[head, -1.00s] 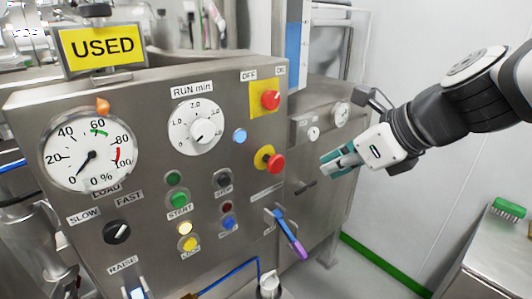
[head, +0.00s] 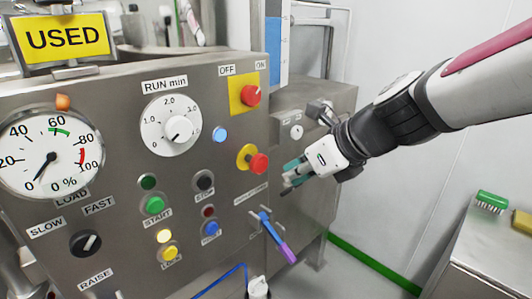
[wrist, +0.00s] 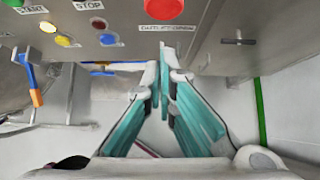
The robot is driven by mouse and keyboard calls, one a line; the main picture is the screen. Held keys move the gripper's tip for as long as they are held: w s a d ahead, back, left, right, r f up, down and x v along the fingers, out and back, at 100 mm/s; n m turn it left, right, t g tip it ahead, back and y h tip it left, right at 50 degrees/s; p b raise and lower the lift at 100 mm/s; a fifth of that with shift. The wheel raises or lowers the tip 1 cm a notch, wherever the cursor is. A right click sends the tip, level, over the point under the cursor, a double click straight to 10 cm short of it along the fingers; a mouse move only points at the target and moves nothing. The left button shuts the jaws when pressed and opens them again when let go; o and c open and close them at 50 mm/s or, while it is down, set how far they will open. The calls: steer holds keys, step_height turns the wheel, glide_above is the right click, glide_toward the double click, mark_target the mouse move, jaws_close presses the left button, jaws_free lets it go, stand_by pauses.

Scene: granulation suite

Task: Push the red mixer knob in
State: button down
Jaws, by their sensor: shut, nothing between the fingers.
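A red mushroom knob (head: 259,163) with a yellow collar (head: 245,153) stands out from the steel control panel, right of the black STOP button. It also shows in the wrist view (wrist: 163,9), cut off by the top edge. A second red knob (head: 250,96) sits on a yellow plate under OFF and ON labels. No readable label names either one as the mixer knob. My gripper (head: 288,181) is shut and empty, to the lower right of the collared knob and apart from it. Its teal fingers meet below the knob in the wrist view (wrist: 164,75).
A lever with a blue and purple handle (head: 275,238) juts out below the collared knob. Several coloured buttons, a RUN min dial (head: 170,125) and a load gauge (head: 48,154) fill the panel. A steel table (head: 492,270) stands at the right, with open floor between.

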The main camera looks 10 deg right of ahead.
mark_target(260, 168)
steer(key=w+a+f, duration=0.2)
steer(key=w+a, duration=0.1)
steer(key=w, duration=0.2)
steer(key=shift+a+b, duration=0.2)
steer(key=shift+b, duration=0.25)
steer(key=shift+w+a, duration=0.4)
steer(key=shift+w, duration=0.2)
steer(key=shift+w+a+r, duration=0.15)
steer(key=shift+w+a, duration=0.05)
steer(key=shift+w, duration=0.1)
